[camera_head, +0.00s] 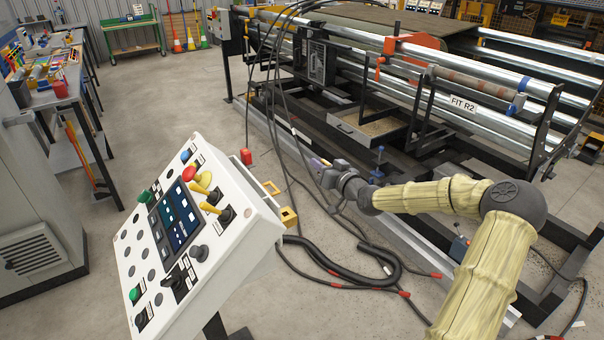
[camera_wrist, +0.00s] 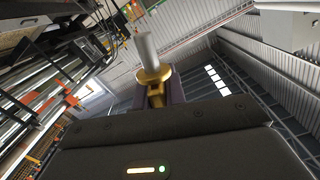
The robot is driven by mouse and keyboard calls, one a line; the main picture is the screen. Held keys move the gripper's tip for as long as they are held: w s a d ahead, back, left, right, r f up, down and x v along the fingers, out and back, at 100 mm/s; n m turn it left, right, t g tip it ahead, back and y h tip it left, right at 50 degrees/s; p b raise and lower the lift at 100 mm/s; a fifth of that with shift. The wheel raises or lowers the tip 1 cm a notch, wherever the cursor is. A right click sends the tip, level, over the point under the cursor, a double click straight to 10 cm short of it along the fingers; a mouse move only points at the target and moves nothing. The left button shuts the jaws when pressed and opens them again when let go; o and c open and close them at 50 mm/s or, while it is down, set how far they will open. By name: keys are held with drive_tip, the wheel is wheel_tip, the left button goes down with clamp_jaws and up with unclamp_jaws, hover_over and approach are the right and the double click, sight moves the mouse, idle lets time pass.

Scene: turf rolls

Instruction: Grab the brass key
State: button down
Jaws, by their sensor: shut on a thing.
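A brass key (camera_wrist: 154,75) is between the fingers of my gripper (camera_wrist: 156,93) in the wrist view. Its gold-coloured round collar and lower part show, with a plain grey cylinder standing out beyond the fingertips. The purple fingers are shut on the lower brass part, which they partly hide. In the head view my gripper (camera_head: 317,163) is in the air to the right of the white control panel (camera_head: 130,236), apart from it. The key is too small to make out there.
The slanted panel carries a screen, buttons, a red knob (camera_head: 189,174) and yellow pieces (camera_head: 210,208). A roller machine (camera_head: 470,120) stands behind my arm. Black hoses (camera_head: 345,275) lie on the floor. A workbench (camera_head: 50,90) is at the far left, with open floor between.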

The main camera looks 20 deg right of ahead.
drive_tip(key=w+d+r+n, duration=0.2)
drive_tip(key=w+d+n, duration=0.1)
drive_tip(key=d, duration=0.7)
drive_tip(key=shift+w+d, duration=0.25)
drive_tip(key=shift+d, duration=0.05)
